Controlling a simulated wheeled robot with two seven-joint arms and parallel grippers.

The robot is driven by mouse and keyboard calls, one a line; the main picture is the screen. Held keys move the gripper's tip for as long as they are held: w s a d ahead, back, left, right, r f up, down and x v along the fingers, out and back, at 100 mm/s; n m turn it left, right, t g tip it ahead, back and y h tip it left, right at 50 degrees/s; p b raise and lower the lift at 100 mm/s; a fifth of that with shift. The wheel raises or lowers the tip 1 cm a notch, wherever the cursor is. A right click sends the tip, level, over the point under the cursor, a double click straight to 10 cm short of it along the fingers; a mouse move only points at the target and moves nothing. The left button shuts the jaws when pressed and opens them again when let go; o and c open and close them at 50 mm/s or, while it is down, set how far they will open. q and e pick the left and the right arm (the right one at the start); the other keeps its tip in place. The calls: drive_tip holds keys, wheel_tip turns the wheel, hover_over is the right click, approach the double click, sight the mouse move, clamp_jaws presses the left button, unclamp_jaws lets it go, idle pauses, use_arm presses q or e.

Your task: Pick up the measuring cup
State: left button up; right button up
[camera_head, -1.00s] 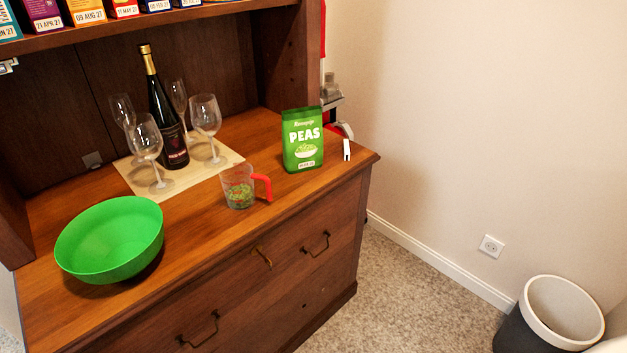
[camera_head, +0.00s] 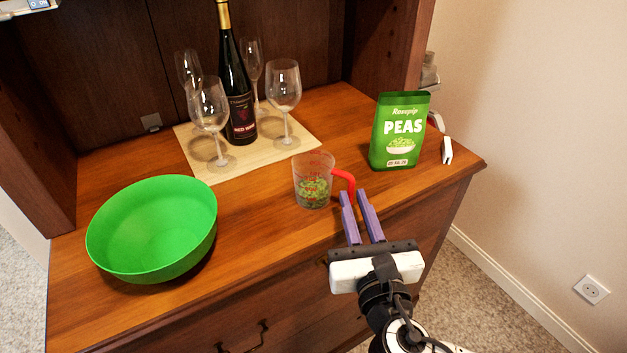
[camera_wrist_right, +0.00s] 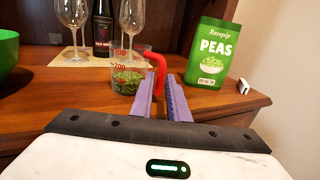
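The measuring cup (camera_head: 313,182) is clear, with red markings, a red handle on its right side and green contents that look like peas. It stands upright on the wooden hutch top. My right gripper (camera_head: 353,194) has purple fingers with a gap between them. Its fingertips are at the cup's red handle. In the right wrist view the handle (camera_wrist_right: 157,71) shows at the far end between the two fingers (camera_wrist_right: 160,92), and the cup (camera_wrist_right: 128,77) is just left of them. I cannot tell whether the fingers touch the handle. My left gripper is not in view.
A green bowl (camera_head: 152,228) stands to the left. A wine bottle (camera_head: 236,95) and several wine glasses (camera_head: 283,92) stand on a light board (camera_head: 190,153) behind the cup. A peas packet (camera_head: 400,132) and a small white object (camera_head: 447,150) are to the right.

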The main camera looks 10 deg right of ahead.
sight(346, 176)
drive_tip(key=w, duration=0.2)
drive_tip(key=shift+w+d, duration=0.1)
drive_tip(key=shift+w, duration=0.25)
drive_tip(key=w+b, duration=0.1)
drive_tip(key=w, duration=0.3)
drive_tip(key=shift+w+d+f, duration=0.15)
drive_tip(key=shift+w, duration=0.5)
clamp_jaws()
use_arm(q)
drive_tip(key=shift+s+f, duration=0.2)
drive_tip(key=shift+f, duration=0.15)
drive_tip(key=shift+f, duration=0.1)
